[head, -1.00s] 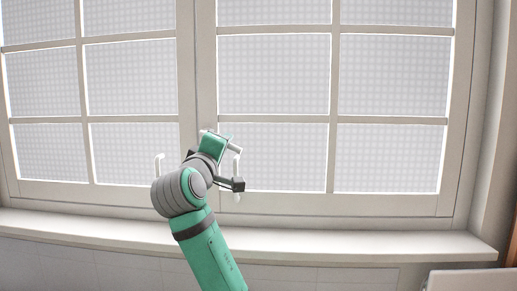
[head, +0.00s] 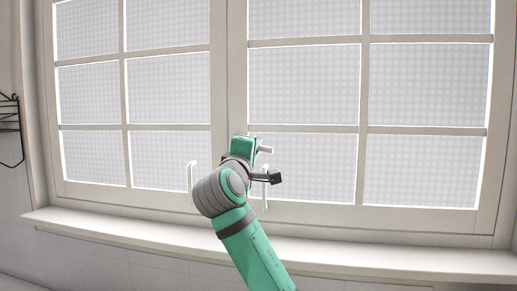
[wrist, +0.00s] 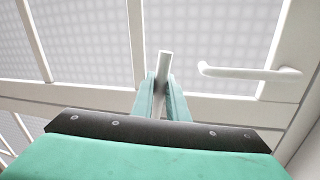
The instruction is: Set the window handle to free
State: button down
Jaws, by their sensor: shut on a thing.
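The white window handle (wrist: 164,66) is between the two teal fingers of my gripper (wrist: 163,92) in the wrist view. My gripper is shut on it. The bar's free end sticks out beyond the fingers; its base is hidden. In the head view a pale bar end (head: 266,150) sticks out to the right of my wrist, by the window's middle post. My arm hides the fingers and the rest of the handle there.
A white upright pull (head: 265,195) is just below my wrist; it also shows in the wrist view (wrist: 245,72), apart from the fingers. Another pull (head: 190,175) is to the left. The sill (head: 130,230) looks clear. A dark wire rack (head: 9,125) hangs at far left.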

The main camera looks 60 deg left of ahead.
jog(key=shift+s, duration=0.1)
jog(key=c, duration=1.7)
grip_release()
jog(key=shift+c, duration=0.2)
jog(key=v, duration=1)
jog(key=shift+s+d, duration=0.25)
jog(key=shift+w+f, duration=0.1)
jog(key=shift+w, duration=0.05)
